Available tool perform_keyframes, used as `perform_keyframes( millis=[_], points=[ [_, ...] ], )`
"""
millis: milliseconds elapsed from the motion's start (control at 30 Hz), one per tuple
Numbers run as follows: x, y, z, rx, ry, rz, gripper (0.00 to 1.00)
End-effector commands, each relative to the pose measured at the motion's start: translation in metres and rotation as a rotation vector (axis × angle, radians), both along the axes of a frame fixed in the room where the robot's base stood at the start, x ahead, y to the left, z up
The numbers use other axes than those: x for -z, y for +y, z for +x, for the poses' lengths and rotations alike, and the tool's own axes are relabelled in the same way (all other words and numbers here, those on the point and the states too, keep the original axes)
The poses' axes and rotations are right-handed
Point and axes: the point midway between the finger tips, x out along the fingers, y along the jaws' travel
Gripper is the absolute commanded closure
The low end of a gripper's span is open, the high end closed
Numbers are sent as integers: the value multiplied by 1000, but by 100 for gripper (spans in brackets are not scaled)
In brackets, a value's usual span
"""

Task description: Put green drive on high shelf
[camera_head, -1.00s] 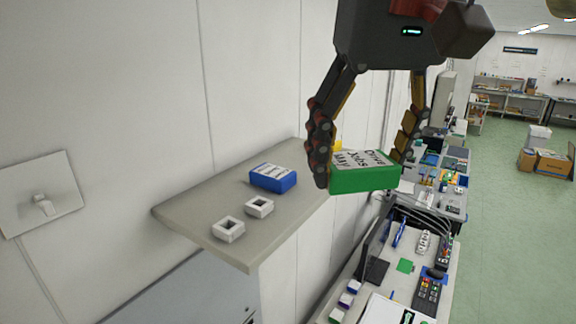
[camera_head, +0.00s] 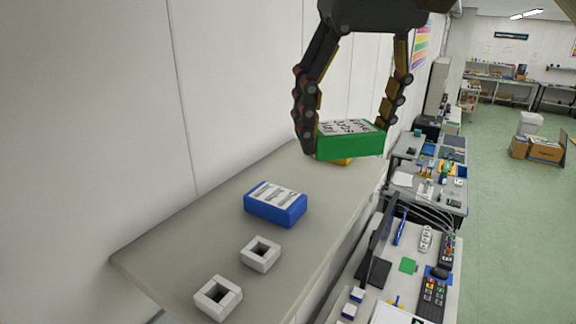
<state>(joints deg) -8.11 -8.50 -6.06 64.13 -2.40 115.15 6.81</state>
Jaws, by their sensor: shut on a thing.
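The green drive (camera_head: 349,146) is a green box with a white label on top. My gripper (camera_head: 347,130) is shut on it, one finger at each end. The drive hangs above the far part of the high shelf (camera_head: 225,203), a grey board along the wall. I cannot tell how large the gap to the shelf is. A yellow thing (camera_head: 342,161) shows partly behind and below the green drive, mostly hidden by it.
A blue drive (camera_head: 275,204) lies mid-shelf. Two white square rings (camera_head: 260,254) lie nearer. Bare shelf shows between the blue and green drives. A lower desk (camera_head: 405,268) to the right holds remotes, cables and a monitor.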

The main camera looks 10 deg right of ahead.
Motion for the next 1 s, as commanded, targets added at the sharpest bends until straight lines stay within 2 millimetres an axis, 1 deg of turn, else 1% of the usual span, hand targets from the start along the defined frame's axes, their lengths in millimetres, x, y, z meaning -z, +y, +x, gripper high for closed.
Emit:
perform_keyframes(
  millis=[33,300,400,500,600,767,867,1000],
  points=[
    [8,-4,10,4,0,0,70],
    [31,-22,68,3,2,1,70],
    [50,-27,81,2,2,0,70],
    [65,-30,93,1,1,0,70],
    [76,-33,102,1,0,0,70],
    [85,-35,109,0,0,0,70],
    [95,-37,116,0,1,0,70],
    [112,-36,114,0,0,0,70]
  ],
)
